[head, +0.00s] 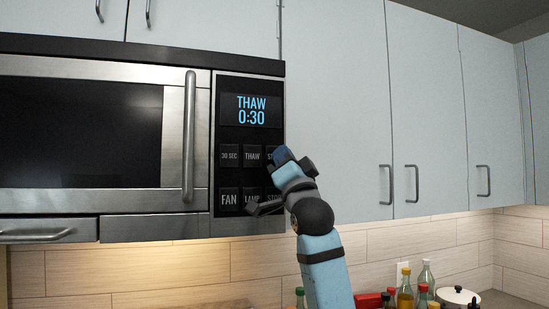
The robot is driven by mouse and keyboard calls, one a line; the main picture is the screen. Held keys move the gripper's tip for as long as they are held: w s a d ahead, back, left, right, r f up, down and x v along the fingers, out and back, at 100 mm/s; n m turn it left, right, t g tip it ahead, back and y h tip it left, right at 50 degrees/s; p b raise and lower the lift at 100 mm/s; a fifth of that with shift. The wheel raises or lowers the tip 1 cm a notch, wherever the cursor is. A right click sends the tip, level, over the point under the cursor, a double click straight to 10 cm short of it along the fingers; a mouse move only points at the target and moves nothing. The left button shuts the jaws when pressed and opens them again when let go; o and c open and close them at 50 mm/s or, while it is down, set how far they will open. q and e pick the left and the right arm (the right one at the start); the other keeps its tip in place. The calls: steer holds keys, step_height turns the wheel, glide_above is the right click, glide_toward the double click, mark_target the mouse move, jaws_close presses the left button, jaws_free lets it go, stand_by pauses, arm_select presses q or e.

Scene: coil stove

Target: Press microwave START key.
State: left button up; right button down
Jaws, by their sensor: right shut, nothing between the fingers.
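The microwave (146,60) hangs under the cabinets at the left, with its door shut. Its black control panel (225,92) has a lit display (251,111) reading "THAW 0:30". In the upper key row, the START key (270,153) is at the right; only its first letters show, the rest being hidden by my right gripper. My right gripper (282,157) is shut and empty, at the right edge of the panel over that key. Whether it touches the key I cannot tell. My left gripper is not in view.
The 30 SEC key (229,155) and THAW key (252,156) are left of START. The FAN key (229,200) is below, with other keys partly hidden. The door handle (189,135) stands out left of the panel. Bottles (405,293) and a white pot (457,295) are lower right.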

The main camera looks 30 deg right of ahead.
steer(key=shift+w, duration=0.1)
stand_by(0.5)
steer(key=shift+w+d, duration=0.1)
steer(key=shift+w, duration=0.2)
